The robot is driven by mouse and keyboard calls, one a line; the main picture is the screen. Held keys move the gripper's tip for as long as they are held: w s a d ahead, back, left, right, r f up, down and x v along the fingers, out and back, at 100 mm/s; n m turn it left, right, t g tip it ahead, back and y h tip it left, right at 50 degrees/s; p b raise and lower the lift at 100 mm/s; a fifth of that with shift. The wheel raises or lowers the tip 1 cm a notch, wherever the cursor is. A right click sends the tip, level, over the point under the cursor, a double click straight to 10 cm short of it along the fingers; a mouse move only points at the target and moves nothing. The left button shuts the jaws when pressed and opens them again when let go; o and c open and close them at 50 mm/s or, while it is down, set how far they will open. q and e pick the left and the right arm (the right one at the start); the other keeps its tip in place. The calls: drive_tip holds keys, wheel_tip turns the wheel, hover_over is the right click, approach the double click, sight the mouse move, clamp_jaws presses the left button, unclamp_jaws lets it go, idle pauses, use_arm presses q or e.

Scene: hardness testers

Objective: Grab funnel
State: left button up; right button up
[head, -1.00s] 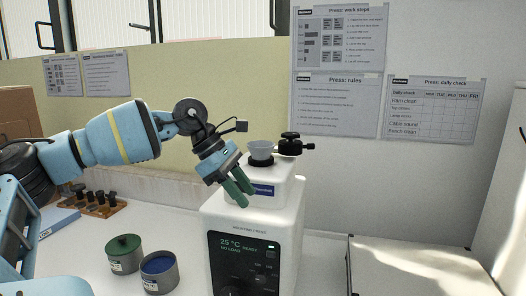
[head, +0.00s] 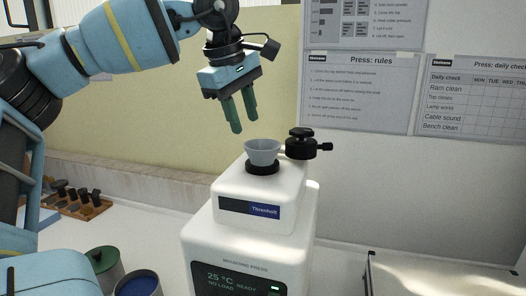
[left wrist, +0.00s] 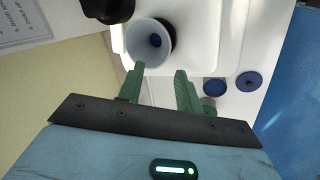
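The funnel (head: 262,151) is a small grey cone, wide end up, seated in a black ring on top of the white mounting press (head: 250,222). In the left wrist view the funnel (left wrist: 150,42) shows from above, with a dark hole in its middle. My left gripper (head: 245,122) is above the funnel and a little to its left, with green fingers pointing down. In the left wrist view its fingers (left wrist: 160,78) are apart with nothing between them, and the funnel lies beyond the left fingertip. My right gripper is not in view.
A black knob clamp (head: 301,146) stands right beside the funnel on the press. A green-topped tin (head: 103,262) and a blue-topped tin (head: 138,284) stand at lower left. A wooden rack (head: 78,205) is further left. A wall with posted sheets is behind.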

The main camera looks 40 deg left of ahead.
sight(252, 151)
use_arm(q)
drive_tip(key=shift+s+p+x, duration=0.15)
drive_tip(key=shift+p+x, duration=0.1)
drive_tip(key=shift+x, duration=1.7)
drive_tip(key=shift+s+p+x, duration=0.1)
drive_tip(key=shift+p+x, duration=0.1)
drive_tip(key=shift+x, duration=1.7)
drive_tip(key=shift+d+f, duration=0.1)
drive_tip(key=shift+d, duration=0.1)
clamp_jaws()
